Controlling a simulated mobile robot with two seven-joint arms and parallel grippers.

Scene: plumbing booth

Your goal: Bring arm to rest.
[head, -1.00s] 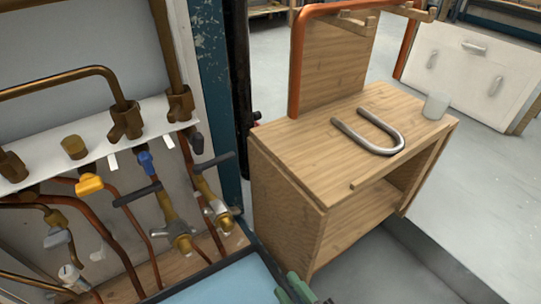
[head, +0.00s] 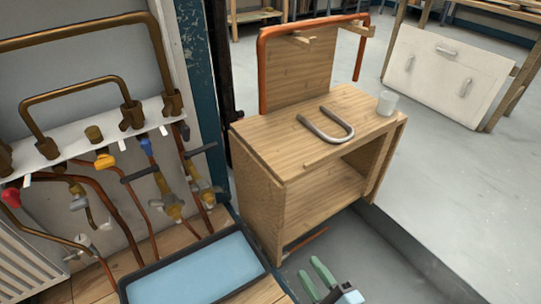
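My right gripper (head: 311,268) shows at the bottom edge of the head view, with two green fingers apart and nothing visible between them. It is low, in front of the wooden cabinet (head: 262,205) and to the right of the blue-bottomed tray (head: 145,283). Most of my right arm is out of the picture. My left gripper is not in view.
A grey U-shaped pipe (head: 345,134) and a translucent cup (head: 387,103) sit on the cabinet top. Brass and copper pipes with valves (head: 165,190) line the wall at left. A white panel (head: 450,75) leans at back right. Grey floor (head: 460,185) is open at right.

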